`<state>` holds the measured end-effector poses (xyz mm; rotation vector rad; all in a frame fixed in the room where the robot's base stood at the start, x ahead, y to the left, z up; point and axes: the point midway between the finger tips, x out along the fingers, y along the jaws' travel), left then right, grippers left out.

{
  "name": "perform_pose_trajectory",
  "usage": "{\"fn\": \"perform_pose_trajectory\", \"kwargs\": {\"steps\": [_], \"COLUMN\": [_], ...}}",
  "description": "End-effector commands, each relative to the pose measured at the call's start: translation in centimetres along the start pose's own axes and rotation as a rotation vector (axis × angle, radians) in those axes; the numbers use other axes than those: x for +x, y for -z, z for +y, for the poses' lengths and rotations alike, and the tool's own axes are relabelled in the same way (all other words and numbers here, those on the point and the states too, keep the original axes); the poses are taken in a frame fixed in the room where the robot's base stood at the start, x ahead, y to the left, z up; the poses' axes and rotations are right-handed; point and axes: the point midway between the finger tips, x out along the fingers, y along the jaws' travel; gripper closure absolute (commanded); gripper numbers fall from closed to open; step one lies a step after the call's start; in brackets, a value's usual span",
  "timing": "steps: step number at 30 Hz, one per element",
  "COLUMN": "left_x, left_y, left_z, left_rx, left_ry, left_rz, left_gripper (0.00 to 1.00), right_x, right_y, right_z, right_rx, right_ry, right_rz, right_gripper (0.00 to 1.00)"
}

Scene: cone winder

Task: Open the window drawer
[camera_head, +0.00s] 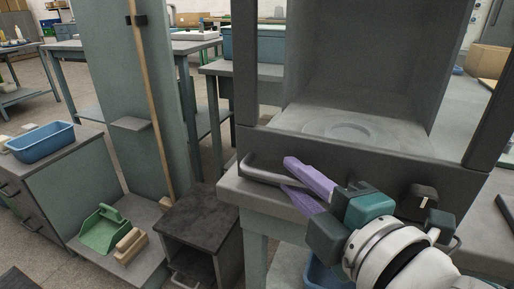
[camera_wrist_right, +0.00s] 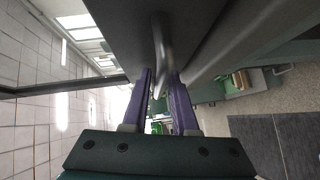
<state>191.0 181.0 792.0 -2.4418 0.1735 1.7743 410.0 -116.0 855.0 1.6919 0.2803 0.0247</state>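The window drawer's dark grey front (camera_head: 350,163) spans the bottom of a dark open-fronted cabinet in the head view and looks closed. A silver bar handle (camera_head: 262,174) is on its left part. My right gripper (camera_head: 289,175) is at the handle's right end, its two purple fingers apart. In the right wrist view the handle (camera_wrist_right: 160,45) runs down between the fingers of the gripper (camera_wrist_right: 162,82), with a gap showing around it. Whether either finger touches it, I cannot tell. The handle's right end is partly hidden by the fingers. My left gripper is not in view.
A black knob (camera_head: 419,198) is on the front panel, right of my gripper. A grey table (camera_head: 232,187) bears the cabinet. A dark stool-like box (camera_head: 200,218), a green dustpan (camera_head: 101,228) and a blue bin (camera_head: 40,141) are on the left.

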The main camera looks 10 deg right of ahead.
Motion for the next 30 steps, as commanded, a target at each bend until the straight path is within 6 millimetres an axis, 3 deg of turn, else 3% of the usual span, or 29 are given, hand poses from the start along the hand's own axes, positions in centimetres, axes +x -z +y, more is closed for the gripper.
{"fn": "perform_pose_trajectory", "kwargs": {"steps": [8,21,30], "left_x": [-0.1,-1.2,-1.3], "left_y": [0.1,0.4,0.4], "left_z": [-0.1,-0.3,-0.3], "left_rx": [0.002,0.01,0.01], "left_ry": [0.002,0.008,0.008], "left_rz": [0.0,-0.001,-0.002], "left_gripper": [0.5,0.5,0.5], "right_x": [-0.5,-8.0,-9.9], "right_y": [0.0,0.0,0.0], "right_z": [0.0,0.0,0.0], "right_rx": [0.0,0.001,-0.001], "right_ry": [0.002,0.004,0.0], "right_rz": [-0.001,-0.001,0.0], "right_gripper": [0.73,0.73,0.73]}}
